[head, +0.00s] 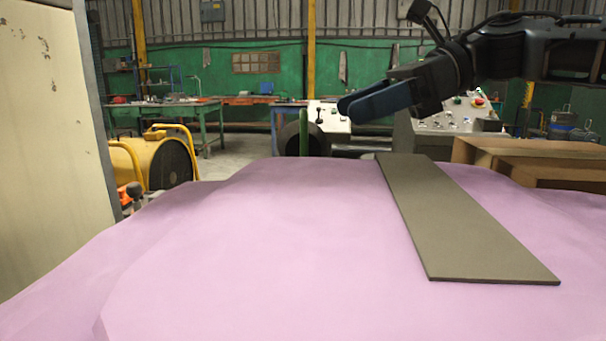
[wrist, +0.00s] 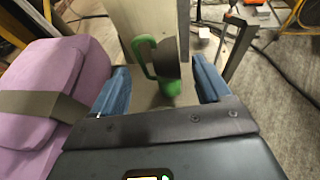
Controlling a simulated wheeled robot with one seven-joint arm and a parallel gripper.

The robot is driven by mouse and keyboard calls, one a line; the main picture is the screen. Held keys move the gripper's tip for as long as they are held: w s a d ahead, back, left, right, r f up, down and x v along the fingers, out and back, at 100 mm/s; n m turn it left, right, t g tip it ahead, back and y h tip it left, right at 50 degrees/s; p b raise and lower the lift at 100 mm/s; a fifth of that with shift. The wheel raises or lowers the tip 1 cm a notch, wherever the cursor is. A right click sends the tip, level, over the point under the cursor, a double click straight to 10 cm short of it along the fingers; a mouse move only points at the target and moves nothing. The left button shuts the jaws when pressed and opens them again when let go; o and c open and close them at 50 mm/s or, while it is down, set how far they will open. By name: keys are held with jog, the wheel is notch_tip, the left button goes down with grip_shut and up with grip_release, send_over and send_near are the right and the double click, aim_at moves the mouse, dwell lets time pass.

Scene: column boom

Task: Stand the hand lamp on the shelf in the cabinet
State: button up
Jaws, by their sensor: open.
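The hand lamp (wrist: 167,62), a dark body with a green loop handle and a green lower end, shows in the wrist view. It appears between the two blue fingers of my open gripper (wrist: 160,64), with a gap on each side; I cannot tell how far beyond the tips it is. In the head view my gripper (head: 368,103) is at the upper right, above and beyond the pink surface.
A pink bulging surface (head: 230,240) fills the foreground, with a flat olive board (head: 465,225) lying on it. A cream panel (head: 50,130) rises at the left. A yellow machine (head: 155,160) stands behind. A pale panel (wrist: 140,18) is near the lamp in the wrist view.

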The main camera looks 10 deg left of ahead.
aim_at(308, 123)
jog(key=shift+r+b+x, duration=0.15)
jog(key=shift+x, duration=1.35)
jog(key=shift+r+b+x, duration=0.1)
jog(key=shift+b+x, duration=0.05)
jog(key=shift+x, duration=1.4)
jog(key=shift+w+a, duration=0.15)
jog(key=shift+w, duration=0.05)
grip_shut()
